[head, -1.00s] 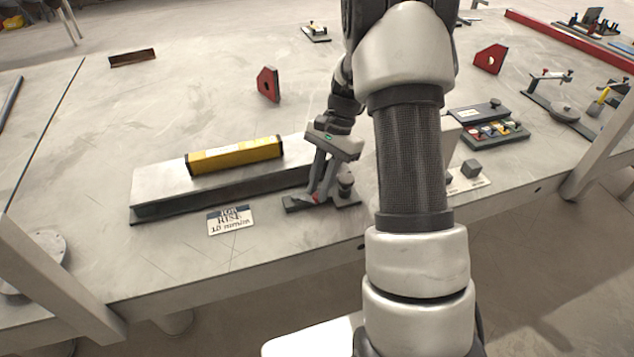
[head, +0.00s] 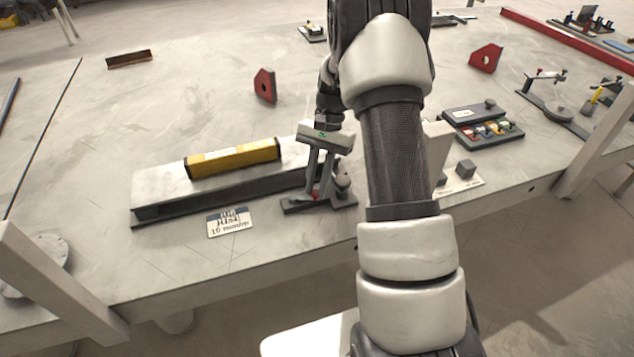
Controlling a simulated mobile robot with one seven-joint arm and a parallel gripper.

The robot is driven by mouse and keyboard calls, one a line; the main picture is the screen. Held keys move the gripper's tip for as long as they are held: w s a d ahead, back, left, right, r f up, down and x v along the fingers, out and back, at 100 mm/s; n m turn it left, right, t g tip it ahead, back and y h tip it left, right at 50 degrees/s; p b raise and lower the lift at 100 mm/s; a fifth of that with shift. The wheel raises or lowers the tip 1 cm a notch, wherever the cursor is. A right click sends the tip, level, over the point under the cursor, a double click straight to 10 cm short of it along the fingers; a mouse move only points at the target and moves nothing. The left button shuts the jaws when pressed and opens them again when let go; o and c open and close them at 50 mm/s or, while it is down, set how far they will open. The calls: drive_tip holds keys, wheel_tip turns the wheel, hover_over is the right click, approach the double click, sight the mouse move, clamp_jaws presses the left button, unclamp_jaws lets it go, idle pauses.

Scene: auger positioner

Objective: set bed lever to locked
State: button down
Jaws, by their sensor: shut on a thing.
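My gripper (head: 316,194) points down at a small dark base (head: 338,204) at the right end of a long grey steel bed (head: 160,190). Its fingers are shut on a small red-tipped lever (head: 315,197) low on that base. Most of the lever is hidden between and behind the fingers, so its exact angle and its locked or unlocked position cannot be made out. A grey knob (head: 343,181) stands on the base just right of the fingers. A yellow level (head: 233,158) lies on top of the bed.
A label card (head: 229,221) lies in front of the bed. Right of my arm are grey blocks (head: 466,169) and a dark tray with coloured parts (head: 487,131).

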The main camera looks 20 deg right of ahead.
drive_tip(key=c, duration=1.6)
unclamp_jaws()
drive_tip(key=p+v, duration=0.2)
drive_tip(key=v, duration=1.5)
drive_tip(key=shift+s+r+p, duration=0.1)
drive_tip(key=shift+r+p, duration=0.15)
drive_tip(key=shift+p, duration=0.05)
